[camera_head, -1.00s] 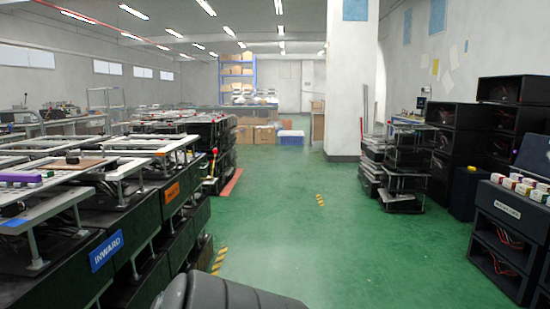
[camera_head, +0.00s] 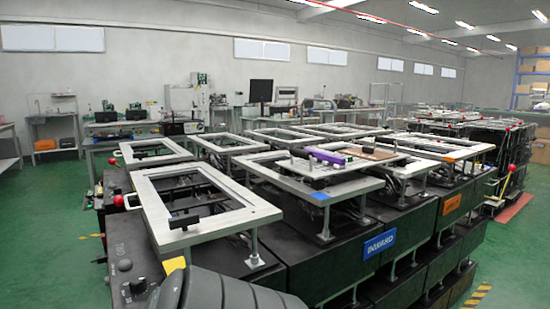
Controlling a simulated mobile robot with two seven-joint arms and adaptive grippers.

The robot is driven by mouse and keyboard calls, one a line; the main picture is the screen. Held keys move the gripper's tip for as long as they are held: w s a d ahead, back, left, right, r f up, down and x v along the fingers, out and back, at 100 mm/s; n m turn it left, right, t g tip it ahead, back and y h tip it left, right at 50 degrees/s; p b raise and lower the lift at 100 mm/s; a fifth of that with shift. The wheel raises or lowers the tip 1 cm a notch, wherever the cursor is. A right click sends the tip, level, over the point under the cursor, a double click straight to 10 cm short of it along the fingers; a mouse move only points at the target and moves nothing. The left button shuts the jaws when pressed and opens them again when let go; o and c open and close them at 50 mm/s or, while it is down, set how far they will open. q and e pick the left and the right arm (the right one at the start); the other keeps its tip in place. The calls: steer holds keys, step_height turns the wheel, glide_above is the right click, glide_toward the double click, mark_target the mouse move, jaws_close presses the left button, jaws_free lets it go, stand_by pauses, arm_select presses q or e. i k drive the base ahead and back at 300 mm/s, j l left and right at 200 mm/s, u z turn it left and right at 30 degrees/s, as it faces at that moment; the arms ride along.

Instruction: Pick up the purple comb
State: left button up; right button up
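A long purple object, which looks like the purple comb (camera_head: 326,156), lies on a pale board on top of the framed fixtures, right of the middle of the view. It is small at this distance and its teeth cannot be made out. A white piece and small dark pieces lie close beside it. Neither of my grippers is in view. A dark grey rounded part at the bottom edge appears to be my own body.
Black fixture units with raised pale metal frames (camera_head: 160,208) fill the middle and right. A blue INWARD sign (camera_head: 379,243) marks one front. Red knobs (camera_head: 118,200) stick out at the left end. Green floor (camera_head: 50,225) is free at left and lower right.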

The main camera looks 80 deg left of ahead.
mark_target(328, 160)
steer(key=u, duration=2.2)
steer(key=k+z, duration=0.15)
steer(key=z, duration=4.3)
steer(key=k, duration=0.5)
